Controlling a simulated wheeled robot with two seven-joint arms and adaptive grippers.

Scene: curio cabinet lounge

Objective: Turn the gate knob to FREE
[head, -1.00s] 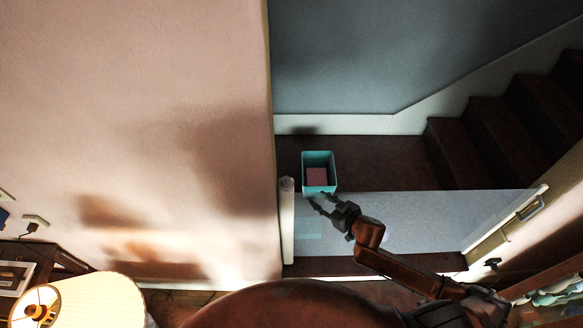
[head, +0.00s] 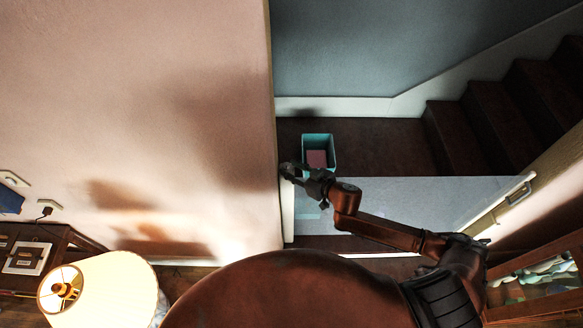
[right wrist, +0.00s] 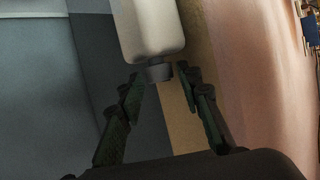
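The gate knob (right wrist: 159,73) is a small dark cylinder on the end of a pale gate post (right wrist: 151,28) in the right wrist view. The post also shows at the left end of the gate in the head view (head: 287,215). My right gripper (right wrist: 160,75) is open, with its fingertips on either side of the knob. I cannot tell whether they touch it. In the head view my right gripper (head: 286,171) is at the top of the post and hides the knob. The translucent gate (head: 420,203) spans the opening. No knob marking is readable. My left gripper is out of view.
A teal bin (head: 304,140) with a pink item stands beyond the gate, close to my right gripper. Stairs (head: 490,115) rise at the right. The wall corner (head: 273,130) is beside the post. A lit lamp (head: 110,290) and a cabinet (head: 540,280) flank me.

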